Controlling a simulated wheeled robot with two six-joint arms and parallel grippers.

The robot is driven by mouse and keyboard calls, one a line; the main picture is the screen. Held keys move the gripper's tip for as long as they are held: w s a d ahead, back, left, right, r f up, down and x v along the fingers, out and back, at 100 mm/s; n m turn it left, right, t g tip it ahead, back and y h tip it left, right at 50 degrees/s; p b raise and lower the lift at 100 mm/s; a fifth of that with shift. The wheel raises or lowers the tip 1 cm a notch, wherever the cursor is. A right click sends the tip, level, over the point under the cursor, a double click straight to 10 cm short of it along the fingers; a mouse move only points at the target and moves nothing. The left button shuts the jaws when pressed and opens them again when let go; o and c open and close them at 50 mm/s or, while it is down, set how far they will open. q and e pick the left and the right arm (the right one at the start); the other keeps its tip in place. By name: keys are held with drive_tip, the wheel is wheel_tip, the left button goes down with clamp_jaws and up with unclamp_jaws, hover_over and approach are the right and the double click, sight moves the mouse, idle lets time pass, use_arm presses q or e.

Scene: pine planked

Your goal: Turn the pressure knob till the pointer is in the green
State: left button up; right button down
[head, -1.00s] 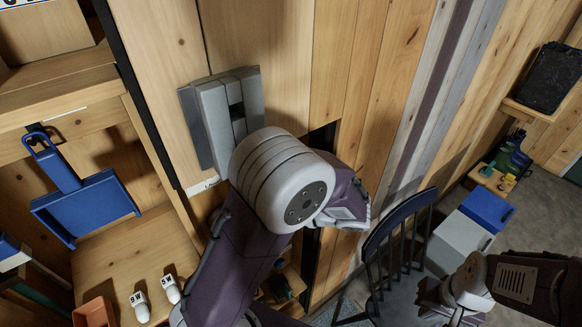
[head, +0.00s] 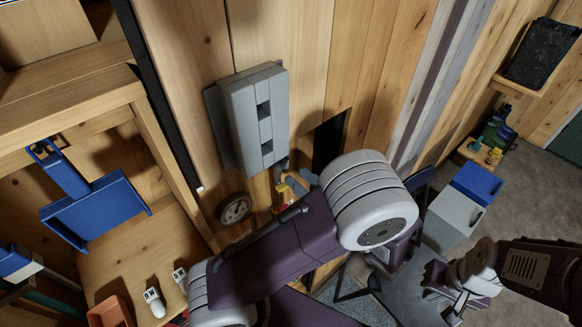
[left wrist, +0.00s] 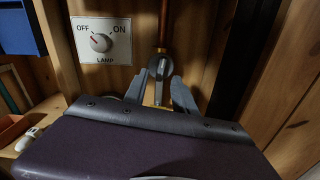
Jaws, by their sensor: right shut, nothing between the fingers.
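In the left wrist view a grey knob (left wrist: 160,68) sits on a copper pipe (left wrist: 164,22). My left gripper (left wrist: 160,92) has its two grey fingers apart, one on each side of the knob's lower part; contact cannot be told. In the head view my left arm hides much of this area. My right gripper (head: 458,303) is shut and empty at the lower right, away from the wall.
A lamp switch plate (left wrist: 101,41) with an OFF/ON knob is left of the pipe. A grey box (head: 255,115) is on the wall above the gauge. A blue dustpan (head: 95,205) hangs at left. A dark chair and a grey-and-blue cabinet (head: 452,220) stand at right.

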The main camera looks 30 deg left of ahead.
sight(288, 167)
use_arm(q)
drive_tip(key=shift+p+x, duration=0.3)
drive_tip(key=shift+x, duration=1.65)
clamp_jaws()
drive_tip(key=shift+n, duration=0.3)
drive_tip(key=shift+w+n+b, duration=0.1)
drive_tip(key=shift+n+b, duration=1.85)
drive_tip(key=shift+n, duration=2.05)
